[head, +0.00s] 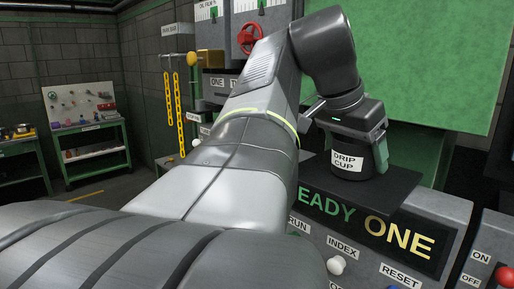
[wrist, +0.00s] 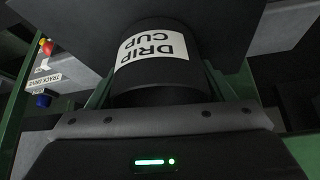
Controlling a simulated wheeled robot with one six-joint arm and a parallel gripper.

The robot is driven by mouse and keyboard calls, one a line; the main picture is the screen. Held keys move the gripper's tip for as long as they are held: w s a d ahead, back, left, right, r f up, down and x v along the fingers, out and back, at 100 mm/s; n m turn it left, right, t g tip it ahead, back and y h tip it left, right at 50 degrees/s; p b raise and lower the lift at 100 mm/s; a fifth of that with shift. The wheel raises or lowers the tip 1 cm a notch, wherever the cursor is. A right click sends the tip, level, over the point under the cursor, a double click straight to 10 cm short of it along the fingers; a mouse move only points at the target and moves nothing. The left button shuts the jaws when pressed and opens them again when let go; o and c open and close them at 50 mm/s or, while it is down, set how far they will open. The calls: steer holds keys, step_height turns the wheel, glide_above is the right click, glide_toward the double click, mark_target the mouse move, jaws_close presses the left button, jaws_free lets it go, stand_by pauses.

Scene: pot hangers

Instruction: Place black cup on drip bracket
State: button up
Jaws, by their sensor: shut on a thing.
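The black cup (head: 349,178) has a white label reading DRIP CUP. It looks upright in the head view. It also shows in the wrist view (wrist: 155,92), with the label upside down there. My gripper (head: 355,145) is shut on the cup, with its fingers at the cup's sides in the wrist view. The cup's base is at or just above a black flat ledge (head: 395,191); I cannot tell whether they touch. This ledge may be the drip bracket, but no label on it says so. My arm hides part of the area left of the cup.
Below the ledge is a console with a READY ONE sign (head: 410,237), a white INDEX knob (head: 336,265) and a red button (head: 505,276). A green panel (head: 430,70) stands behind. A red handwheel (head: 250,38) and yellow chains (head: 178,112) are farther left.

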steer(key=shift+s+a, duration=0.1)
steer(key=shift+a, duration=0.05)
steer(key=shift+f, duration=0.2)
steer(key=o, duration=1)
steer(key=shift+r, duration=0.1)
steer(key=shift+r, duration=0.3)
steer(key=v, duration=1.1)
steer(key=shift+a+r+b, duration=0.1)
steer(key=shift+r+b, duration=0.2)
steer(key=shift+r, duration=0.05)
steer(key=shift+f, duration=0.1)
